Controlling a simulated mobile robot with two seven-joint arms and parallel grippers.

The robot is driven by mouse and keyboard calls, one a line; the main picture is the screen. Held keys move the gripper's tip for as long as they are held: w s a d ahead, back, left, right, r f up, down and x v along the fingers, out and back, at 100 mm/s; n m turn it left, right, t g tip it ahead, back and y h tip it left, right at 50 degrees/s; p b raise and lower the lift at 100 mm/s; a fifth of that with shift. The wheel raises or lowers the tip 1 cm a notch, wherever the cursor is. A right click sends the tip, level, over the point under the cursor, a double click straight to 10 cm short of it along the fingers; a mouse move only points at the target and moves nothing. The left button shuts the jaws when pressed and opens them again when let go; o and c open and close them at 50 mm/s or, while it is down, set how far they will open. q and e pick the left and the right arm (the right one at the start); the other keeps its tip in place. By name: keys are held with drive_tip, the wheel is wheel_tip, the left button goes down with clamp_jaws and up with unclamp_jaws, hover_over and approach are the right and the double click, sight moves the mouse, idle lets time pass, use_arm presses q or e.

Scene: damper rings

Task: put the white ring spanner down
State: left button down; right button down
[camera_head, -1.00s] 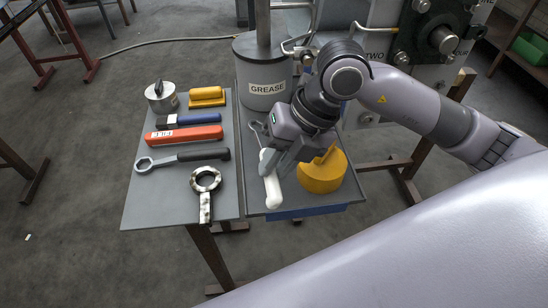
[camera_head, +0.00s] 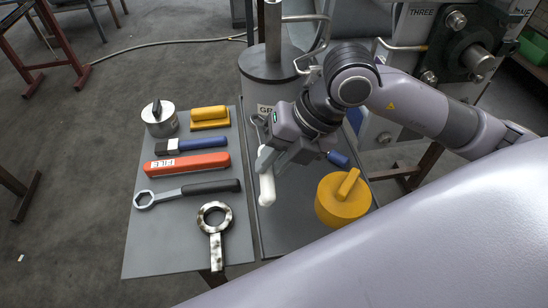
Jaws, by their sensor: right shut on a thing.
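My right gripper (camera_head: 275,158) is shut on the white ring spanner (camera_head: 267,188). Its white handle points toward the front of the right-hand grey tabletop, near that top's left edge. The gripper covers part of the spanner. A grey ring shape (camera_head: 260,121) shows beyond the gripper; I cannot tell whether it is the spanner's ring end. I cannot tell whether the spanner touches the surface or hangs just above it. My left gripper is not in view.
The left grey board (camera_head: 150,240) holds a black-handled spanner (camera_head: 205,188), an orange file (camera_head: 190,164), a steel ring tool (camera_head: 215,240) and other items. A yellow round block (camera_head: 342,200) stands right of the spanner. A blue-handled thing (camera_head: 338,158) lies behind it. The grease drum (camera_head: 270,85) stands behind.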

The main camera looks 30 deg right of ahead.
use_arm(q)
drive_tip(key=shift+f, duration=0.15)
